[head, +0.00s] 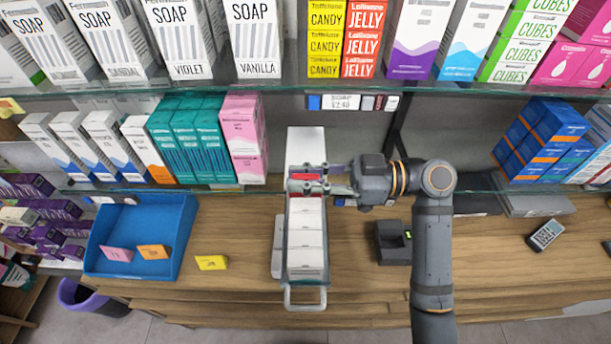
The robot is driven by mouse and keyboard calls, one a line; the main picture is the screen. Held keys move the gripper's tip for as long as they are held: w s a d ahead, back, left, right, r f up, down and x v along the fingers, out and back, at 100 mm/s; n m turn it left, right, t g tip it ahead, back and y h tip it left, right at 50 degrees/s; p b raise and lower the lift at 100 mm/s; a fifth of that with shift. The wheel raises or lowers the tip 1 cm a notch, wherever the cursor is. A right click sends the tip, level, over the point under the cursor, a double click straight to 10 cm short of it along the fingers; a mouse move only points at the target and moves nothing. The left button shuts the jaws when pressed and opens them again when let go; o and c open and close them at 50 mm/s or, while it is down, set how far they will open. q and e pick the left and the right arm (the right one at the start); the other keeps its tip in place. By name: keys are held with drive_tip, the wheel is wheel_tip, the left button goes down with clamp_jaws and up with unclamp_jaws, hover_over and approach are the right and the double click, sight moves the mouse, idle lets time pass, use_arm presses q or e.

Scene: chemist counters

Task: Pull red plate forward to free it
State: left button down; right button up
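The red plate (305,177) stands across a narrow clear-sided tray (305,279), behind a row of white boxes (305,242). My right gripper (318,178) reaches in from the right, with its fingertips over the tray at the red plate. One finger lies toward the back and one toward the front, with red showing between and beside them. The fingers cover part of the plate, and I cannot tell whether they press on it. My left gripper is not in view.
A glass shelf (280,89) with product boxes hangs above the tray. A blue tray (181,231) with cards and a loose yellow card (211,262) lie left. A dark device (392,242) stands right, under my arm. Wooden counter between is clear.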

drive_tip(key=shift+o, duration=1.4)
drive_tip(key=shift+s, duration=0.15)
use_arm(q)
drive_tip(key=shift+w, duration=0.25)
use_arm(e)
drive_tip(key=shift+r, duration=0.1)
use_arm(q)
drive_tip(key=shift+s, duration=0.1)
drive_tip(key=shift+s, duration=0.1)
use_arm(e)
drive_tip(key=d, duration=1.2)
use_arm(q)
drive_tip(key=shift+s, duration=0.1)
